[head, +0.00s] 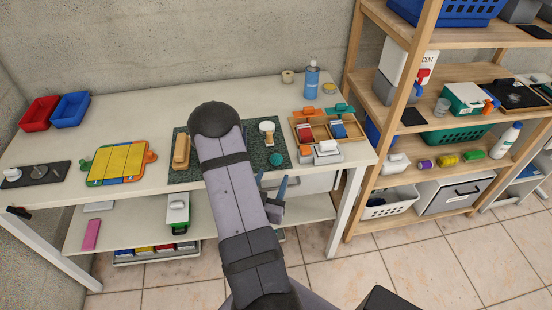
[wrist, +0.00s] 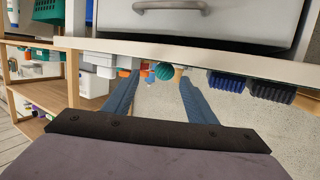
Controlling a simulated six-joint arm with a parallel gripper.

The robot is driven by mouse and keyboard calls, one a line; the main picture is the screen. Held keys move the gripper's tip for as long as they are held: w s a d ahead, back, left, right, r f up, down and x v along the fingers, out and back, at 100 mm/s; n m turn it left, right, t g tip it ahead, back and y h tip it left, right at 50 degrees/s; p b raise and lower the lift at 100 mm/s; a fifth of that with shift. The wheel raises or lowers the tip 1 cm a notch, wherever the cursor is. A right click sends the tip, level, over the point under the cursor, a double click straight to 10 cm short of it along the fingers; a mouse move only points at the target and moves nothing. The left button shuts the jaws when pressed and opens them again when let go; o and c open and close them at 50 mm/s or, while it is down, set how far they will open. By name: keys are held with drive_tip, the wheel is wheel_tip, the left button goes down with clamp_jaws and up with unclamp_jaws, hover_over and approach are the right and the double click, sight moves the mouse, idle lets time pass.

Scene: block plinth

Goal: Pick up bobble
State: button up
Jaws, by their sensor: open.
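A small teal round thing, which I take to be the bobble (head: 276,158), sits at the front right of a dark speckled mat (head: 253,134) on the table. It also shows in the wrist view as a ribbed teal ball (wrist: 165,71), partly hidden by the table edge and lying between the lines of my two fingers. My gripper (head: 271,181) is open and empty, at the table's front edge, below and apart from the bobble in the head picture. Its two blue-grey fingers (wrist: 159,78) reach toward the table in the wrist view.
A brush with a pale wooden handle (head: 181,151) and a small wooden-topped item (head: 267,128) lie on the mat. A wooden divided tray (head: 318,132) stands to the right. The table's front edge (wrist: 200,52) lies close to my fingers. A white drawer (wrist: 200,20) is under the table.

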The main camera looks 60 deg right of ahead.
sight(275, 162)
drive_tip(key=shift+w+d+r+t, duration=0.15)
drive_tip(key=shift+w+d+t, duration=0.15)
drive_tip(key=shift+w+d, duration=0.4)
drive_tip(key=shift+w+d+r+h+p, duration=0.1)
drive_tip(key=shift+w+d+h+p, duration=0.1)
drive_tip(key=shift+d+h+p, duration=0.15)
drive_tip(key=p+x, duration=0.1)
drive_tip(key=x, duration=0.2)
drive_tip(key=shift+w+d+f+n+p, duration=0.25)
drive_tip(key=shift+d+n+p, duration=0.05)
drive_tip(key=shift+d, duration=0.3)
drive_tip(key=c, duration=1.1)
